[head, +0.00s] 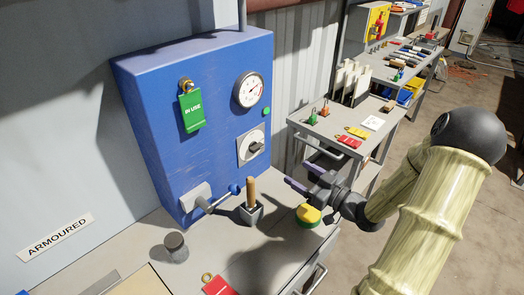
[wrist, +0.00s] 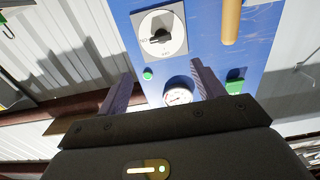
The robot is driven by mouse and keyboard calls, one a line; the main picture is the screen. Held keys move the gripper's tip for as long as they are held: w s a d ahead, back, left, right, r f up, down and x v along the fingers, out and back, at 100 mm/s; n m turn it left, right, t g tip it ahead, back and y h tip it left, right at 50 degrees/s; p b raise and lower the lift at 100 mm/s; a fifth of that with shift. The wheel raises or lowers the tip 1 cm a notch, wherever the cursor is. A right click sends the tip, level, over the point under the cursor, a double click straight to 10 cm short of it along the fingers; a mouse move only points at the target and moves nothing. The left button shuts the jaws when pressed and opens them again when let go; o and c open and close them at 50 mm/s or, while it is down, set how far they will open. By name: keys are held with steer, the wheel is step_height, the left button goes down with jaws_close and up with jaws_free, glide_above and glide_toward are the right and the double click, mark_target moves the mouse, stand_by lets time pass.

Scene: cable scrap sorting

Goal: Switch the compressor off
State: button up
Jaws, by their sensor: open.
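The blue compressor box (head: 205,95) stands against the wall. Its rotary switch (head: 251,145) is a black knob on a pale square plate, low on the right of the front face. In the wrist view the switch (wrist: 161,36) appears upside down at the top; its plate lettering is too small to read surely. A round gauge (head: 249,90), a green light (head: 266,111) and a green "IN USE" tag (head: 191,111) are on the same face. My gripper (head: 298,175) is open and empty, apart from the switch, to its lower right.
A lever with a blue knob (head: 235,188) sticks out from the box's lower front. A wooden-handled tool (head: 251,190) stands upright in a holder close to my gripper. A dark cup (head: 175,247) and a red tag (head: 219,286) are on the bench. A grey side table (head: 310,128) stands behind.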

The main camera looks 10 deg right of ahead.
mark_target(259, 149)
steer(key=p+x, duration=0.1)
steer(key=x, duration=1.4)
steer(key=shift+w+a, duration=0.25)
steer(key=shift+w, duration=0.05)
steer(key=shift+s+d, duration=0.1)
steer(key=shift+s, duration=0.05)
steer(key=shift+f, duration=0.1)
steer(key=c, duration=1)
